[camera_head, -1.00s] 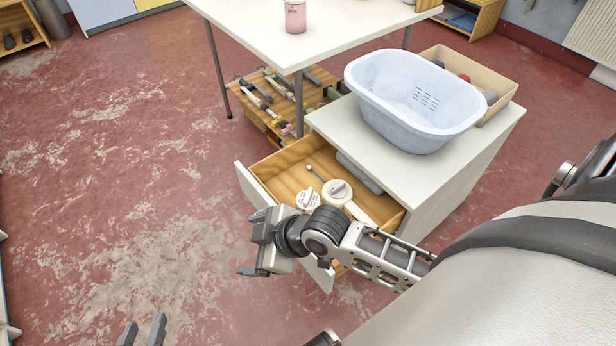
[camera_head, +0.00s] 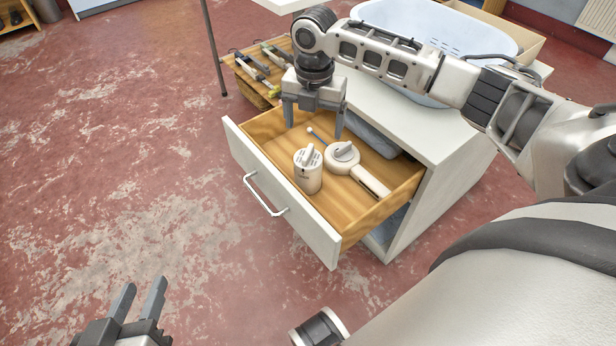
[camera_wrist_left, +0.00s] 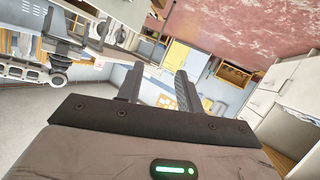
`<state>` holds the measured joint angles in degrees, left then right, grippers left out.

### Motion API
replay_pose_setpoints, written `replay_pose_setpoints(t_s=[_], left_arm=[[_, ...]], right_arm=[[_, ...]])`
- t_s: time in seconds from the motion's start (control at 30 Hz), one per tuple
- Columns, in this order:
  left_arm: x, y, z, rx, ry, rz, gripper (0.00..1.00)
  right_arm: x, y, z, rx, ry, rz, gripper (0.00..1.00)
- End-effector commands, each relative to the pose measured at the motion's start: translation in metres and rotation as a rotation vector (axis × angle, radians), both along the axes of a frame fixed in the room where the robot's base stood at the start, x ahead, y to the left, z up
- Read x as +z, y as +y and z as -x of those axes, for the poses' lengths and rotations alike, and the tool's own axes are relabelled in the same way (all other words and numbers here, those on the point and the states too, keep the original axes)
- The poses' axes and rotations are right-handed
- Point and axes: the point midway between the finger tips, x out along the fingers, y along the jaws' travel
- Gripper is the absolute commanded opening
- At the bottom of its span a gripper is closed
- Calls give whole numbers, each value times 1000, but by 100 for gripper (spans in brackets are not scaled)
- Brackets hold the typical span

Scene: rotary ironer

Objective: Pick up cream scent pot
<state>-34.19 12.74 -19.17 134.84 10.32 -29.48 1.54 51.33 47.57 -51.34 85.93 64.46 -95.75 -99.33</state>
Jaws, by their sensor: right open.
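The cream scent pot (camera_head: 308,170) looks to be the upright cylinder with a slotted top and a raised grip, standing in the open wooden drawer (camera_head: 275,127). A second cream item, round with a knob and a long handle (camera_head: 343,156), lies just right of it. My right gripper (camera_head: 314,122) is open and empty, pointing down over the far side of the drawer, above and behind the pot. My left gripper (camera_head: 138,298) is low at the bottom left, away from the drawer, its fingers apart; its fingers also show in the left wrist view (camera_wrist_left: 157,88) with nothing between them.
The drawer's white front (camera_head: 275,200) has a metal handle. A blue-white basket (camera_head: 440,30) stands on the white cabinet (camera_head: 440,140). Floor left of the drawer is clear.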

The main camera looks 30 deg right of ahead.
Motion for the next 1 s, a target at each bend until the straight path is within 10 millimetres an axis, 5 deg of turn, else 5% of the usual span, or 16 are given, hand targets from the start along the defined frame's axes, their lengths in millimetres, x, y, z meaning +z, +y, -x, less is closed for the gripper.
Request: replay_pose_setpoints(t_s=[0.2, 0.47, 0.7, 1.0], left_arm=[[5, -4, 0, -2, -47, 59, 36], [7, -7, -1, -4, -53, 103, 36], [14, -13, -4, -6, -74, 221, 36], [18, -15, -4, -9, -76, 254, 36]], right_arm=[[-46, 1, 0, -1, 0, 0, 85], [-64, 3, -1, -1, -2, -1, 85], [-100, 10, -3, -2, -1, -1, 85], [-108, 10, -3, -1, -4, 0, 85]])
